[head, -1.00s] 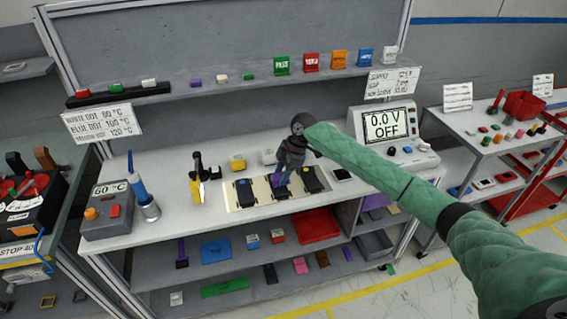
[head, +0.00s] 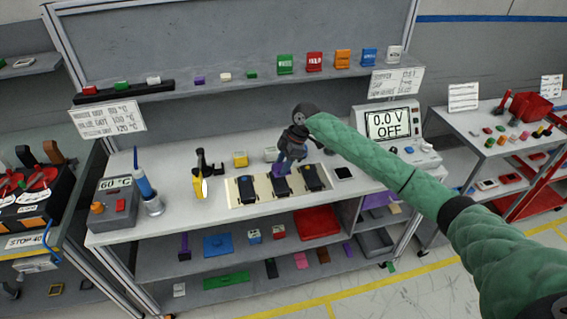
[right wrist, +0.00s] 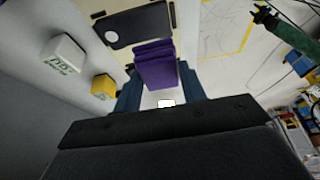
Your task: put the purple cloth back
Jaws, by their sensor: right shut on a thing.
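My right gripper (head: 284,166) is shut on the purple cloth (right wrist: 155,65), a folded piece between its jaws in the right wrist view. In the head view only a little purple (head: 278,171) shows below the gripper, just above and behind the black modules. Three black modules stand in a row on a pale mat (head: 236,203): a left one (head: 246,190), a middle one (head: 280,187) and a right one (head: 312,178). A small dark arm end, seemingly my left gripper (right wrist: 262,12), shows in the right wrist view, too small to read.
A yellow block (head: 240,160) and a white block (head: 270,154) stand behind the modules. A yellow-black tool (head: 199,183) is left, a black pad (head: 344,173) right. The power supply (head: 390,125) stands at the right back. Shelves with small parts lie above and below.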

